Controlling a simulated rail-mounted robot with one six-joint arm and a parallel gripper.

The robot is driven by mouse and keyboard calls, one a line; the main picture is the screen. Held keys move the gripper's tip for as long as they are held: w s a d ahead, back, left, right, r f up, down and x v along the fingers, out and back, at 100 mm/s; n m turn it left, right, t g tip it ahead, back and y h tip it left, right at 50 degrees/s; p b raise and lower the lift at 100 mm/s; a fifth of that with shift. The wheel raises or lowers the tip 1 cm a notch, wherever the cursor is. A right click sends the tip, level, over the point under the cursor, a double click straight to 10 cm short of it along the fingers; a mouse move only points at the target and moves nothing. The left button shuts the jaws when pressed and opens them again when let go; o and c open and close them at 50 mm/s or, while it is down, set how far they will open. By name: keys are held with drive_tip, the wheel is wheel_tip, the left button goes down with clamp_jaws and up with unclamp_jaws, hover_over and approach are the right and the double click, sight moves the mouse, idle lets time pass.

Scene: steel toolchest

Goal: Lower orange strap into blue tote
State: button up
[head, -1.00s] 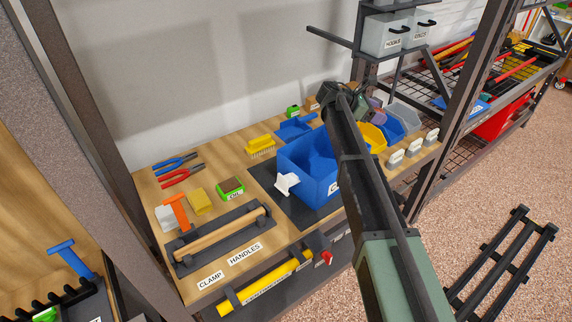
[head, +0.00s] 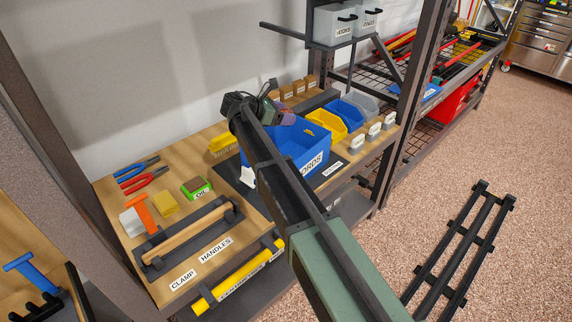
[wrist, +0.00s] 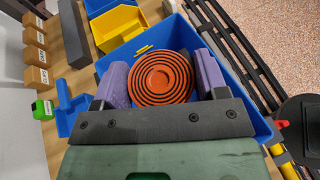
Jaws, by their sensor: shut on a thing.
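The orange strap, a flat coil with dark rings (wrist: 160,77), is held between the two purple fingers of my gripper (wrist: 163,80) in the wrist view. The blue tote (wrist: 253,112) lies behind and below the coil there, its walls showing around it. I cannot tell how high the coil is above the tote floor. In the head view the blue tote (head: 312,152), with a partly hidden label ending "ORDS", stands on the bench. The strap is hidden in that view.
A yellow bin (head: 327,122) and a blue bin (head: 346,113) stand right beside the tote. A yellow brush (head: 221,145) and a green-edged block (head: 196,187) lie to its left. A blue scoop (wrist: 66,106) is beside the tote in the wrist view.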

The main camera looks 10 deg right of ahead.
wheel_tip(320, 180, down, 4)
drive_tip(key=shift+r+b, duration=0.1)
drive_tip(key=shift+b, duration=0.95)
drive_tip(key=shift+r, duration=0.1)
drive_tip(key=shift+w+d, duration=0.1)
drive_tip(key=shift+d, duration=0.35)
